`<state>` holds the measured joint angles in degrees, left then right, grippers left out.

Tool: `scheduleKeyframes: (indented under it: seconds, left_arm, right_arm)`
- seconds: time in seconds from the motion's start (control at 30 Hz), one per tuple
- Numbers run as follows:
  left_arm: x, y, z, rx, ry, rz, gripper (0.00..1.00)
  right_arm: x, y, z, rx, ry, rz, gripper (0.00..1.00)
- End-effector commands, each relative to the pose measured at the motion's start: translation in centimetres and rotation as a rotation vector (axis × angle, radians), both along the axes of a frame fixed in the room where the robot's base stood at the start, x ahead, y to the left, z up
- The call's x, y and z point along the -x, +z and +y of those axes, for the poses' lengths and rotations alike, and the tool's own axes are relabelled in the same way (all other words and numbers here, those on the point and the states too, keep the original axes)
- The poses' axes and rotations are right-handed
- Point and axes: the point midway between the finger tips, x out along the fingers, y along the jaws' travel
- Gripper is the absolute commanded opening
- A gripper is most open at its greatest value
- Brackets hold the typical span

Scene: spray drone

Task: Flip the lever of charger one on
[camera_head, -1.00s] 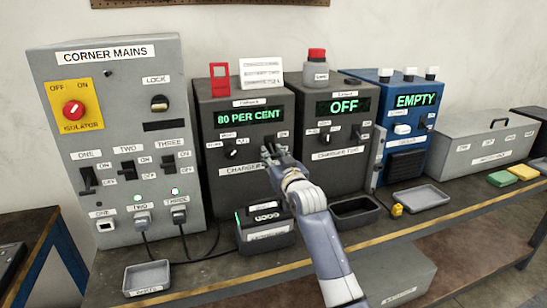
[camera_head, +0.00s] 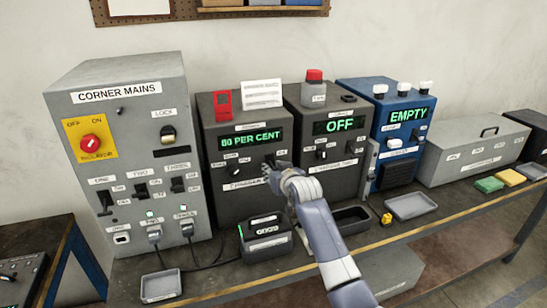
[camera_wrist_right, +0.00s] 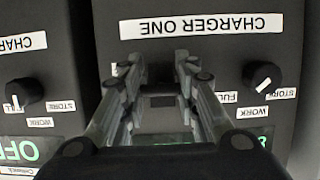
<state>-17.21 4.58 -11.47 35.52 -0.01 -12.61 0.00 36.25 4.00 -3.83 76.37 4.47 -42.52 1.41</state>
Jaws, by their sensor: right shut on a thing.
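Charger one (camera_head: 228,205) is a dark grey box with a green display (camera_head: 250,138) reading 80 PER CENT. Its dial (camera_wrist_right: 262,75) shows in the right wrist view. My right gripper (camera_head: 270,168) is at the lower right of its front panel, where the lever sits. In the right wrist view the gripper (camera_wrist_right: 157,68) has its two fingers either side of a dark slot below the CHARGER ONE label (camera_wrist_right: 200,25). It is shut on the lever, which is mostly hidden between the fingers. My left gripper is out of view.
Charger two (camera_head: 338,180), reading OFF, stands close on the right. The corner mains cabinet (camera_head: 75,135) is on the left. A battery pack (camera_head: 266,246) sits below charger one, with cables and a grey tray (camera_head: 160,286) nearby. A dark tray (camera_head: 350,222) lies in front of charger two.

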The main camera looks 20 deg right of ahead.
Motion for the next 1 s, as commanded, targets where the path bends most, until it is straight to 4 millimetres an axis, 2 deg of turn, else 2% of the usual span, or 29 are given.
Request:
scheduleKeyframes:
  seconds: [0.03, 0.1, 0.5, 0.7, 1.0]
  left_arm:
    - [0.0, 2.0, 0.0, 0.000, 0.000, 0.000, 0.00]
    - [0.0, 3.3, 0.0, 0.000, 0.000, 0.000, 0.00]
    - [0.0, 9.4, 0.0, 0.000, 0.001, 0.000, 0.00]
    - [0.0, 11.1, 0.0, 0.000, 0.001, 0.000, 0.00]
    - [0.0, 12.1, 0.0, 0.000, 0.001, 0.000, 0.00]
  right_arm:
    - [0.0, 1.2, 0.0, 0.000, 0.000, 0.028, 0.04]
    - [0.0, 1.4, 0.0, 0.001, 0.000, 0.068, 0.04]
    - [0.0, 2.3, 0.0, 0.010, -0.001, 0.313, 0.04]
    - [-0.1, 2.4, 0.0, 0.013, 0.000, 0.422, 0.04]
    - [-0.2, 2.5, 0.0, 0.018, 0.000, 0.516, 0.04]
